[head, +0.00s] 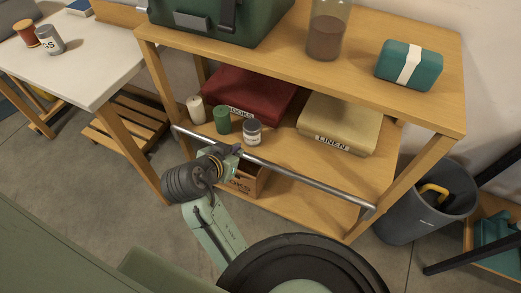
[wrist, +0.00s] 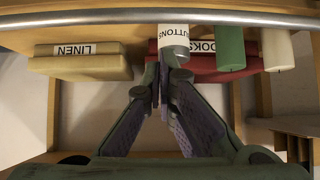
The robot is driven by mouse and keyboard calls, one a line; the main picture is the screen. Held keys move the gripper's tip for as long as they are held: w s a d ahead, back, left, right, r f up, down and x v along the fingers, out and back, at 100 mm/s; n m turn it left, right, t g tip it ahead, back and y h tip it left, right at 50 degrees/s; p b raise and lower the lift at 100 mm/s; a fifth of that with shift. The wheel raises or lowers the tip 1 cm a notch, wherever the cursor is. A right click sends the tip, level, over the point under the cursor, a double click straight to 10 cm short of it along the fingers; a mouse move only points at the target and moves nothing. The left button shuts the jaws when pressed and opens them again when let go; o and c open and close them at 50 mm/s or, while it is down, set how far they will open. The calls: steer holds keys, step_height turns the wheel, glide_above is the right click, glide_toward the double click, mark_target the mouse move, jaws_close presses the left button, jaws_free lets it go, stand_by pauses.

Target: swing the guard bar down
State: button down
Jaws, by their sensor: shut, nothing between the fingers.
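The guard bar (head: 310,182) is a grey metal rail across the front of the wooden shelf unit, at about the middle shelf's height. It also runs along the top of the wrist view (wrist: 90,19), which looks upside down. My gripper (head: 235,150) is shut and empty close to the bar, overlapping it in the head view. In the wrist view my gripper's fingertips (wrist: 160,82) are together, apart from the bar in the picture and beside the tin labelled BUTTONS (wrist: 173,42). I cannot tell whether my gripper touches the bar.
Behind the bar stand a white cylinder (head: 196,109), a green cylinder (head: 222,119), the tin (head: 252,132), a red box (head: 250,91) and a LINEN box (head: 340,122). A grey bin (head: 425,205) stands right; a white-topped table (head: 90,65) stands left.

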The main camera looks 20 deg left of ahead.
steer(key=p+x, duration=0.1)
steer(key=x, duration=0.9)
steer(key=shift+d+f, duration=0.2)
steer(key=shift+d, duration=0.25)
steer(key=shift+s+f, duration=0.1)
steer(key=shift+s, duration=0.05)
